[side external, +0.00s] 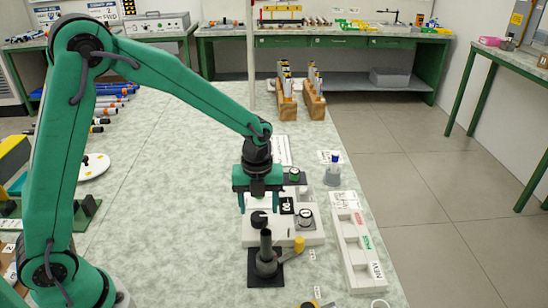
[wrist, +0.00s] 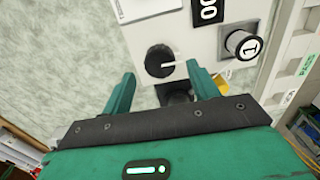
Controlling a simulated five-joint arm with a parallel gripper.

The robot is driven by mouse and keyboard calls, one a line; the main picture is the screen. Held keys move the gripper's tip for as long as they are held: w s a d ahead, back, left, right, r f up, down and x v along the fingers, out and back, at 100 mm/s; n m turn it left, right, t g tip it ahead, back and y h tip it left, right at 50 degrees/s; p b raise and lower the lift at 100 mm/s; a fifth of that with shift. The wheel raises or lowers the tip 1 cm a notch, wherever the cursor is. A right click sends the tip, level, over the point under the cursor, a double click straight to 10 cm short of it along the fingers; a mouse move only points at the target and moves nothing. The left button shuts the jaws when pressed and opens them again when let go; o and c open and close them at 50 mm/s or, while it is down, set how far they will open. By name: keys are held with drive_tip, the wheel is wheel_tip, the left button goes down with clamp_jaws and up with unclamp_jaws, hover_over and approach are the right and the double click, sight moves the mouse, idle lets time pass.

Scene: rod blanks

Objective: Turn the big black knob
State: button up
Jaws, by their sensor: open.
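The big black knob (side external: 258,218) sits on the left part of a white panel box (side external: 255,236). In the wrist view the knob (wrist: 160,60) is round, with a white line pointing to the right. My gripper (side external: 260,206) points down above the knob, and its fingers are apart. In the wrist view my gripper (wrist: 161,74) shows one finger at each side of the knob's near edge, with nothing held. I cannot tell whether the fingertips reach down to the knob's height.
A dark post on a base (side external: 265,266) stands in front, by a yellow cap (side external: 299,243). A white compartment tray (side external: 345,232) lies to the right.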

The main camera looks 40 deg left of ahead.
sight(259, 216)
drive_tip(key=shift+f, duration=1.65)
drive_tip(key=c, duration=1)
